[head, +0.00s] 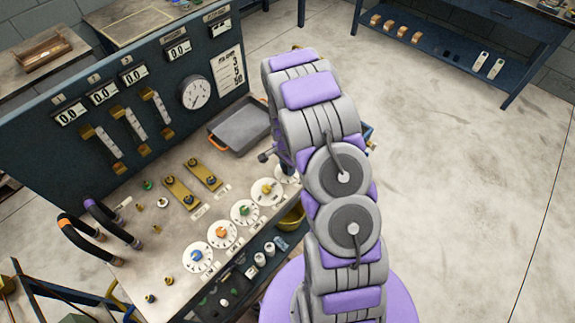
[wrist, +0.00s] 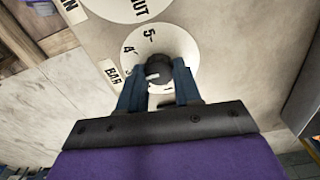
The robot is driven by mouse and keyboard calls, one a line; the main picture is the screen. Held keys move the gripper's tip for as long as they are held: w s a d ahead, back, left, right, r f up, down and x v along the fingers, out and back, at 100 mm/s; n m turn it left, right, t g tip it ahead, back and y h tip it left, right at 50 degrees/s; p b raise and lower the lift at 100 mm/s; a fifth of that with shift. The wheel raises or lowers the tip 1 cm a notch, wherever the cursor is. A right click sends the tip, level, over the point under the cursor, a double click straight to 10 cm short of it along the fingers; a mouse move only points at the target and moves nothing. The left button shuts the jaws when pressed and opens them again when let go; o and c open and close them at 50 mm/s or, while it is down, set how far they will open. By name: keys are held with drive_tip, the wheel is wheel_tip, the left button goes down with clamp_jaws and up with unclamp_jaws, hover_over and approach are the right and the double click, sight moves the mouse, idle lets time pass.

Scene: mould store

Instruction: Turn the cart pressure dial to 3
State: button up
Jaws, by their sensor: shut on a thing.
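In the wrist view, the pressure dial is a round white plate (wrist: 178,40) with a dark knob (wrist: 158,66) at its centre. The digits 5, 4 and 1 show around it; others are partly covered by my left finger. A label beside it reads BAR. My gripper (wrist: 159,73) has its two blue fingers closed on either side of the knob. The knob's white mark is on its left side, tilted a little downward; the exact number it meets is unclear. In the head view my arm hides the gripper and most of this dial (head: 285,172).
The head view shows a row of dials with blue (head: 197,256), orange (head: 221,233), green and yellow knobs on the cart top. A grey tray (head: 240,125) and an upright panel with gauges (head: 193,92) stand behind. Open floor lies to the right.

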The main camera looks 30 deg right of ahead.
sight(286, 168)
drive_tip(key=shift+w+m, duration=0.1)
drive_tip(key=shift+m, duration=0.2)
drive_tip(key=o, duration=1)
drive_tip(key=shift+o, duration=0.2)
wheel_tip(286, 168, up, 17)
drive_tip(key=p, duration=0.1)
drive_tip(key=shift+w+r, duration=0.15)
drive_tip(key=shift+w, duration=0.05)
drive_tip(key=shift+a, duration=0.1)
